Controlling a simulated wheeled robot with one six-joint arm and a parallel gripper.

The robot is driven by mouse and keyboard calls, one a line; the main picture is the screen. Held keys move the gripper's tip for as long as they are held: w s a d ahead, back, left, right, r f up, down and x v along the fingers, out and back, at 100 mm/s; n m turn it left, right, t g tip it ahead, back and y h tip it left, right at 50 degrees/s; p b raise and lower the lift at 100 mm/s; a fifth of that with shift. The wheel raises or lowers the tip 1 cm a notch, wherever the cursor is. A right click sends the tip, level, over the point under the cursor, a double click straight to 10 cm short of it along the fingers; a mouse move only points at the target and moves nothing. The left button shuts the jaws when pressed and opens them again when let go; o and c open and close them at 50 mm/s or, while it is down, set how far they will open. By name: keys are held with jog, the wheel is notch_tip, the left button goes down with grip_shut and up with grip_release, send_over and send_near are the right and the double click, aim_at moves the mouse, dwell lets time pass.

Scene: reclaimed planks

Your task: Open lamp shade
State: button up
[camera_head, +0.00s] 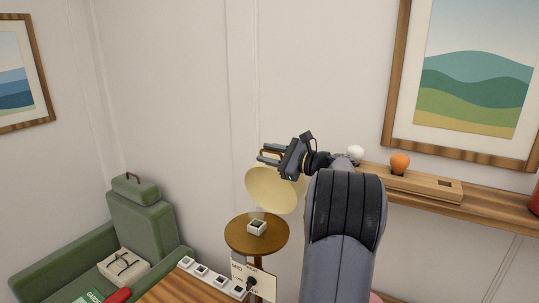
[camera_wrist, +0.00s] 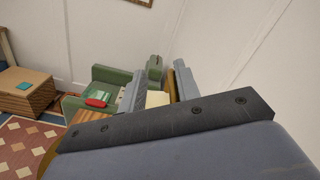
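The lamp shade (camera_head: 272,192) is a pale yellow rounded form in the middle of the head view, above a small round wooden table. Its upper part is partly hidden by my gripper (camera_head: 268,153), which is at its top edge and points left. I cannot tell whether they touch. In the wrist view, the two grey fingers of my gripper (camera_wrist: 158,88) stand apart with a gap between them. I see nothing held. The wrist housing fills the lower part of that view, and I cannot make out the shade clearly there.
The round table (camera_head: 240,239) carries a small white box (camera_head: 257,227). A green armchair (camera_head: 143,232) stands at left. A wooden wall shelf (camera_head: 490,207) at right holds an orange ball (camera_head: 400,162) on a wooden block. A row of white switches (camera_head: 203,272) lies at the front.

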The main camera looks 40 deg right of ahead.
jog(key=shift+s, duration=0.1)
jog(key=b+v, duration=0.3)
jog(key=v, duration=0.7)
jog(key=shift+s+d, duration=0.15)
jog(key=shift+s, duration=0.15)
jog(key=shift+w, duration=0.1)
jog(key=p+x, duration=0.3)
jog(key=x, duration=0.8)
jog(key=shift+r, duration=0.1)
jog(key=shift+a+f, duration=0.2)
jog(key=shift+f, duration=0.05)
jog(key=shift+s+a+r, duration=0.1)
jog(key=shift+s+a, duration=0.15)
jog(key=shift+s, duration=0.15)
jog(key=shift+w, duration=0.1)
